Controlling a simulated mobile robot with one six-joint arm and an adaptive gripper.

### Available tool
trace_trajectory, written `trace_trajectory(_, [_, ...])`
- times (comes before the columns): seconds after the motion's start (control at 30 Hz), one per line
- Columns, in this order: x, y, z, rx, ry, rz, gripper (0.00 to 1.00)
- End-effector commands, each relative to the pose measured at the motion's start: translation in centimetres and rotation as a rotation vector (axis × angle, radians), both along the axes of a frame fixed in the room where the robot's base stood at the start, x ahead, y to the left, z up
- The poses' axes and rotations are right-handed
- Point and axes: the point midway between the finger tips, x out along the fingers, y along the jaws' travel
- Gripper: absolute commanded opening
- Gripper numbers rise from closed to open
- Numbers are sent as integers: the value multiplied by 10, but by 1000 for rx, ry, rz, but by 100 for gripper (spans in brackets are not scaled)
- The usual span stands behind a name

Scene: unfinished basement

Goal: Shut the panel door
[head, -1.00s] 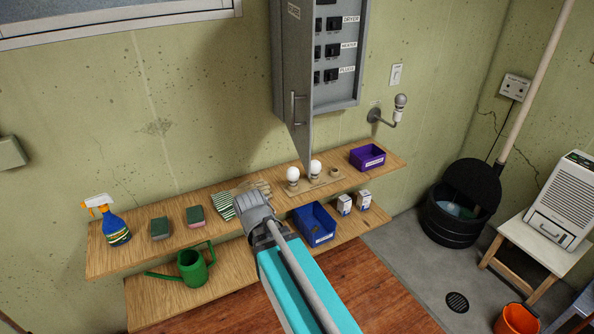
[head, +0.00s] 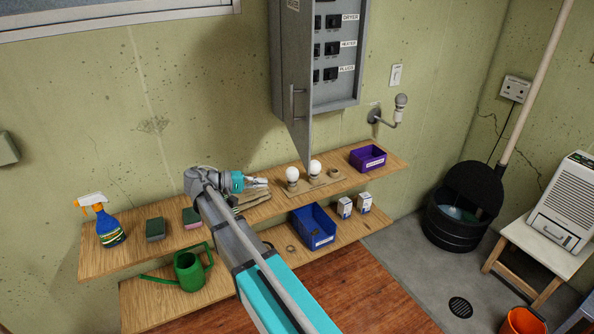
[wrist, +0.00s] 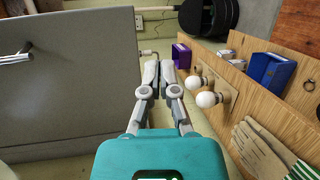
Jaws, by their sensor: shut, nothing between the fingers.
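The grey panel door (head: 293,80) hangs open from the left side of the breaker panel (head: 338,55), swung out toward me with its switches exposed. Its bar handle (head: 292,104) is on the door's outer face. In the wrist view the door (wrist: 75,95) fills the left side, with the handle (wrist: 14,58) at the upper left. My gripper (head: 262,182) is shut and empty, above the upper shelf, lower left of the door. In the wrist view my gripper (wrist: 158,70) points along the gap between the door and the shelf, apart from both.
The upper shelf (head: 250,212) holds two light bulbs (head: 315,167), a purple bin (head: 368,157), gloves and a spray bottle (head: 108,222). A bulb fixture (head: 398,108) sticks out of the wall right of the panel.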

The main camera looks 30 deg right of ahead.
Motion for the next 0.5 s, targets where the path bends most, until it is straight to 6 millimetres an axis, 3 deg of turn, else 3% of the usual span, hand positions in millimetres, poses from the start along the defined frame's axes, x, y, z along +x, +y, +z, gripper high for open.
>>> trace_trajectory(0.03, [10,5,5,-48,-5,-7,0])
trace_trajectory(0.2, [21,14,22,-163,-20,-25,0])
trace_trajectory(0.5, [23,18,29,-205,-26,-29,0])
